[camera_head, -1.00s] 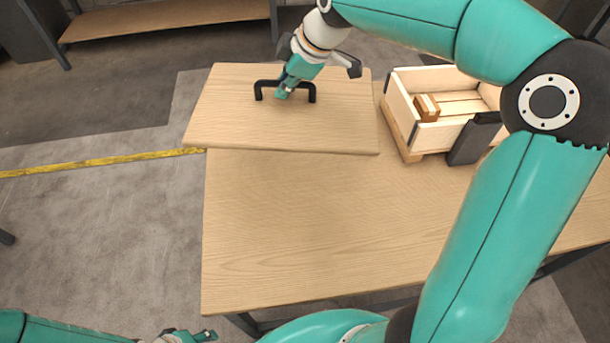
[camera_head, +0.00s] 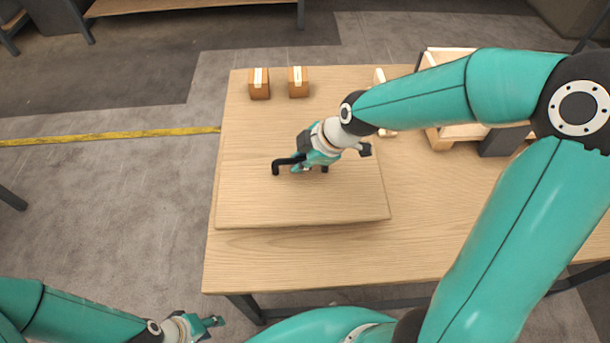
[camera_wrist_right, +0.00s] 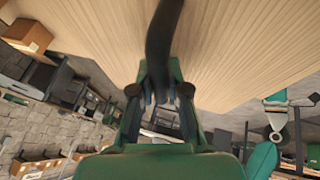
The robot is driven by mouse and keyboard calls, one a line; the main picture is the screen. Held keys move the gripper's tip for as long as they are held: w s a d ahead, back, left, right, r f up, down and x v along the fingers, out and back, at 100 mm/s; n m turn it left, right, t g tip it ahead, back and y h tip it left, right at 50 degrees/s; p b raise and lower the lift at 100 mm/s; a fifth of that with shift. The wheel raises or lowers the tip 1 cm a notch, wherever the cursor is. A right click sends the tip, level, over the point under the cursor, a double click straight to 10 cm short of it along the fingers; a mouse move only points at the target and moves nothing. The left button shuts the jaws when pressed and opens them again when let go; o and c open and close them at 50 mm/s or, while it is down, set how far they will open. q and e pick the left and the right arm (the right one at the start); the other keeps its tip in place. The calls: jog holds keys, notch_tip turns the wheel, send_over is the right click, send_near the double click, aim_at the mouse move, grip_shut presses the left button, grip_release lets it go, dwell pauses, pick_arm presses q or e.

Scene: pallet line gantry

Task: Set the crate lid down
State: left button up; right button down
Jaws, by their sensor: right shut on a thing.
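The crate lid (camera_head: 270,205) is a flat pale wooden board with a black bar handle (camera_head: 284,161). It is level over the left part of the table; I cannot tell whether it touches the tabletop. My right gripper (camera_head: 308,168) is shut on the handle, and its arm crosses above the lid. In the right wrist view the dark handle (camera_wrist_right: 164,40) runs between the fingers, with the lid's wood (camera_wrist_right: 235,45) beyond. My left gripper (camera_head: 212,322) is low at the left, off the table's front edge, empty; its finger gap is unclear.
Two small brown boxes (camera_head: 259,84) (camera_head: 298,82) stand on the table behind the lid. The open wooden crate (camera_head: 441,136) is at the back right, partly hidden by my right arm. The table's front strip (camera_head: 330,262) is clear. Yellow tape (camera_head: 110,136) marks the floor.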

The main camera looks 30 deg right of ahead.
aim_at(306, 173)
jog(key=shift+f+b, duration=0.8)
jog(key=shift+f, duration=2.2)
jog(key=shift+f, duration=0.1)
jog(key=c, duration=1.2)
grip_release()
jog(key=shift+o, duration=0.2)
jog(key=shift+s+d+r, duration=0.1)
jog(key=shift+r, duration=0.2)
jog(key=p+v, duration=0.1)
jog(key=v, duration=1)
jog(key=shift+s+r, duration=0.15)
jog(key=shift+s, duration=0.05)
jog(key=shift+w+r, duration=0.1)
